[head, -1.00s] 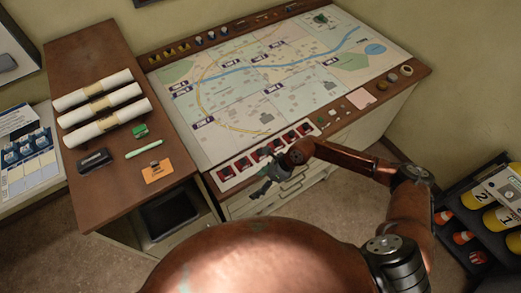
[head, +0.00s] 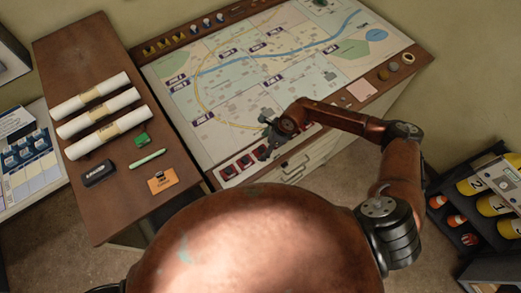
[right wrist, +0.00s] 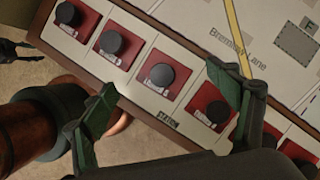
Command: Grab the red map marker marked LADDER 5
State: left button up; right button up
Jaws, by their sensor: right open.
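Several red square map markers with round black knobs sit in a pale strip along the front edge of the map table. My open, empty right gripper (head: 264,138) is over this row in the head view and hides part of it. In the right wrist view its fingers (right wrist: 162,77) spread to either side of one red marker (right wrist: 157,82), apart from its knob. Another red marker (right wrist: 210,110) lies beside the right finger, partly covered. The small labels are too blurred to read surely, so I cannot tell which says LADDER 5. A dark jointed shape (right wrist: 14,46) at the left edge may be my left gripper.
The map (head: 230,100) spreads behind the marker row. A wooden side desk (head: 72,190) at left holds rolled papers (head: 98,113), a green block (head: 143,140) and an orange card (head: 162,181). A dark rack (head: 460,232) with yellow cylinders stands at right.

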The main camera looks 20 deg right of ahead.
aim_at(262, 149)
jog(key=x, duration=0.2)
jog(key=p+x, duration=0.1)
jog(key=x, duration=0.1)
jog(key=shift+s+d+f, duration=0.1)
jog(key=shift+d+f, duration=0.15)
jog(key=shift+c, duration=0.3)
jog(key=c, duration=1.6)
